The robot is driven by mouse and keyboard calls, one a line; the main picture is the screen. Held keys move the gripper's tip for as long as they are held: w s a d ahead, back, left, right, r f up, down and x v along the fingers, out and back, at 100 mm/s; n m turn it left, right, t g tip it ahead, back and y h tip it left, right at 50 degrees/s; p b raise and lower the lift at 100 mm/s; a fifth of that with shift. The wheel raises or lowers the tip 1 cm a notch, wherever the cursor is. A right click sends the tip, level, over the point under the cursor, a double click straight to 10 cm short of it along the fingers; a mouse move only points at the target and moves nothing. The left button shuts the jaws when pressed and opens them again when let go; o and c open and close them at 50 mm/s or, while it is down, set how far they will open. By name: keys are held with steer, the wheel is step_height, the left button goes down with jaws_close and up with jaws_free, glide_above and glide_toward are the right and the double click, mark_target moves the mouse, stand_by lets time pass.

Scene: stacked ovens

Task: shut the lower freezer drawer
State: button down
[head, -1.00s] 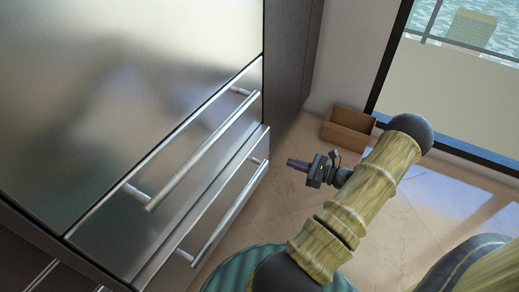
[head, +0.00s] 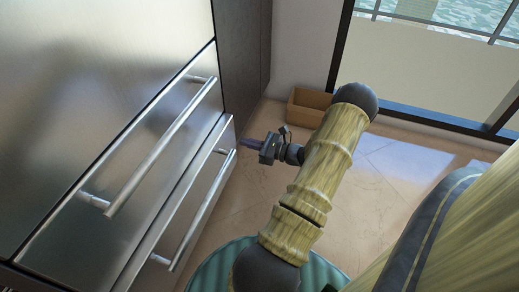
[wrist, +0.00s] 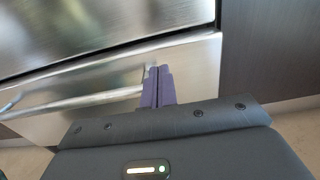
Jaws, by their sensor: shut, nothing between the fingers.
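The lower freezer drawer (head: 190,196) is a brushed-steel front with a long bar handle (head: 205,208), low on the left in the head view. Its front seems to stand slightly forward of the drawer above; how far it is out cannot be told. My gripper (head: 243,142) is shut and empty, its purple fingers pointing at the drawer's right end. In the wrist view the fingers (wrist: 158,85) overlap the drawer front (wrist: 195,72) beside the right end of its handle (wrist: 75,105). Contact cannot be told.
The upper drawer (head: 125,180) has its own protruding bar handle (head: 155,148). A dark side panel (head: 240,55) stands right of the fridge. A brown open box (head: 310,105) sits by the wall and window. Tiled floor (head: 365,195) is clear on the right.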

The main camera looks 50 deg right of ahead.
mark_target(222, 136)
steer(key=b+x, duration=0.3)
steer(key=x, duration=0.2)
steer(key=shift+w+a+f, duration=0.1)
steer(key=shift+w+f, duration=0.05)
steer(key=shift+f, duration=0.05)
steer(key=shift+w+a+r+b, duration=0.1)
steer(key=shift+w+a+b, duration=0.1)
steer(key=shift+w, duration=0.15)
steer(key=shift+w+a+r+b, duration=0.1)
steer(key=shift+w+b, duration=0.1)
steer(key=shift+w, duration=0.15)
steer(key=shift+w, duration=0.1)
